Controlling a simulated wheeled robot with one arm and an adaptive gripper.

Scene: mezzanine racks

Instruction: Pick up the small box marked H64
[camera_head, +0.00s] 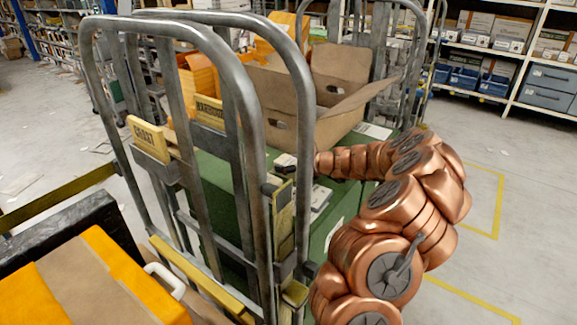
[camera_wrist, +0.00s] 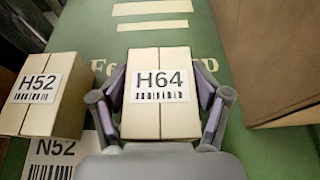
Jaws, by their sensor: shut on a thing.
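The small box marked H64 (camera_wrist: 160,115) is a cream carton with a white barcode label, in the middle of the wrist view. My gripper (camera_wrist: 169,105) has one finger on each side of the box and is shut on it. Behind the box is a green surface with pale lettering and stripes. I cannot tell whether the box touches that surface. In the head view my copper arm reaches to the cart, and the gripper and the H64 box are not clearly made out there.
A box marked H52 (camera_wrist: 42,95) stands left of H64, with an N52 label (camera_wrist: 52,160) below it. A brown open carton (camera_head: 325,95) sits on the green load. The metal cart frame (camera_head: 250,90) rises close to my arm. Clear floor lies at right.

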